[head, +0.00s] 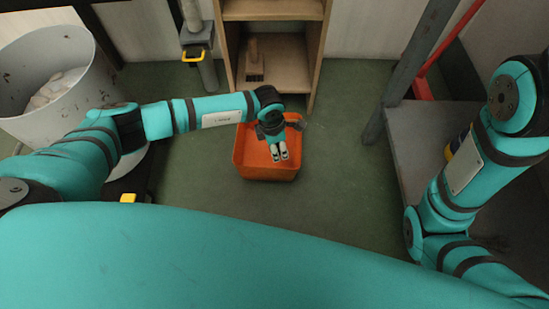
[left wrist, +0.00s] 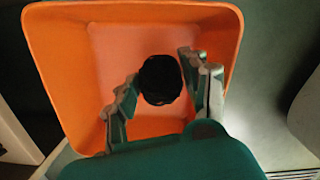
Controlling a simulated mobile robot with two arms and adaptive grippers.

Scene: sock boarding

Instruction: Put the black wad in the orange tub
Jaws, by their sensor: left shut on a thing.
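The orange tub (head: 265,172) stands on the green floor ahead of me, and its inside fills much of the left wrist view (left wrist: 50,55). My left gripper (head: 279,155) reaches over the tub and points down into its opening. In the left wrist view the black wad (left wrist: 160,80) is a dark round lump between the two fingertips (left wrist: 158,84), held with the tub floor behind it. I cannot make out the wad in the head view. My right arm is at the right, and its gripper is not in view.
A wooden shelf unit (head: 317,60) with a brush (head: 254,62) inside stands behind the tub. A grey bin (head: 75,110) with crumpled pale stuff is at the left. A grey post (head: 410,70) and low grey platform (head: 405,140) are at the right. Floor right of the tub is clear.

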